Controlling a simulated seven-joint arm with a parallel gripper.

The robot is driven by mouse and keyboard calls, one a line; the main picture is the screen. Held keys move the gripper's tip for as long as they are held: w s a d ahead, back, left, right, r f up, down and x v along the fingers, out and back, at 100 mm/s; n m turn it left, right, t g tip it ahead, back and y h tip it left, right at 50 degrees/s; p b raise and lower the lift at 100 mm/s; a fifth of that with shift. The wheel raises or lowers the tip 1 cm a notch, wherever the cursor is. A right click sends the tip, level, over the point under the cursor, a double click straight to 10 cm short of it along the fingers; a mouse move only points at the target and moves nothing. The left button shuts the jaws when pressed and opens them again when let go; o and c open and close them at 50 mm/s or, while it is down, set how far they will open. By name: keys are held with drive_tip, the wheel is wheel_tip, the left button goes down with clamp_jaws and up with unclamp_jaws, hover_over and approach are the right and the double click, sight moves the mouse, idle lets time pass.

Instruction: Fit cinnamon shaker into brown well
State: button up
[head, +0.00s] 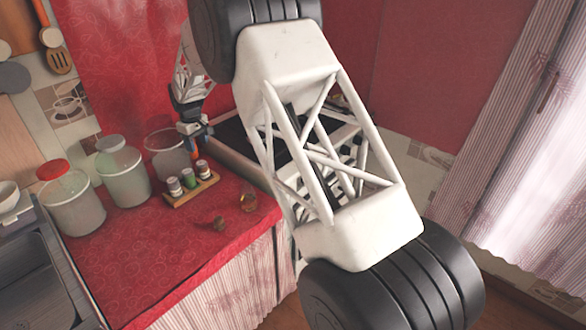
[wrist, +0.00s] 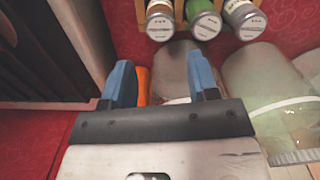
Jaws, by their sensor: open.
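A wooden rack (head: 192,193) stands on the red counter, with three small shakers in it: a left one (head: 174,187), a green one (head: 189,179) and a right one (head: 203,169). Their labelled tops show at the upper edge of the wrist view, the green one in the middle (wrist: 204,24). The labels are too small to read, so I cannot tell which is cinnamon. I cannot make out the brown well. My gripper (head: 202,145) is above the counter behind the rack, apart from the shakers. In the wrist view its blue fingers (wrist: 157,68) are spread, holding nothing.
Big clear jars stand left of and behind the rack: a red-lidded one (head: 72,205), a pale-lidded one (head: 124,178) and another (head: 166,152). Something orange (wrist: 143,84) shows between my fingers.

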drive_tip(key=shift+d+r, duration=0.1)
drive_tip(key=s+d+r+m, duration=0.2)
drive_tip(key=s+d+r, duration=0.5)
drive_tip(key=d, duration=0.3)
drive_tip(key=s+d+r+m+t, duration=0.1)
drive_tip(key=s+d+r+m, duration=0.1)
drive_tip(key=s+d+r, duration=0.7)
drive_tip(key=s+d+r+m, duration=0.2)
drive_tip(key=s+d+r, duration=0.35)
drive_tip(key=d, duration=0.45)
drive_tip(key=s+d+f+m, duration=0.1)
drive_tip(key=s+d, duration=0.4)
drive_tip(key=s, duration=0.6)
drive_tip(key=s+d+f+m+t, duration=0.1)
drive_tip(key=s+d, duration=0.5)
drive_tip(key=s, duration=0.6)
drive_tip(key=s+d+f+m, duration=0.1)
drive_tip(key=s+d+m, duration=0.2)
drive_tip(key=s, duration=0.9)
drive_tip(key=d, duration=0.3)
drive_tip(key=shift+t, duration=0.3)
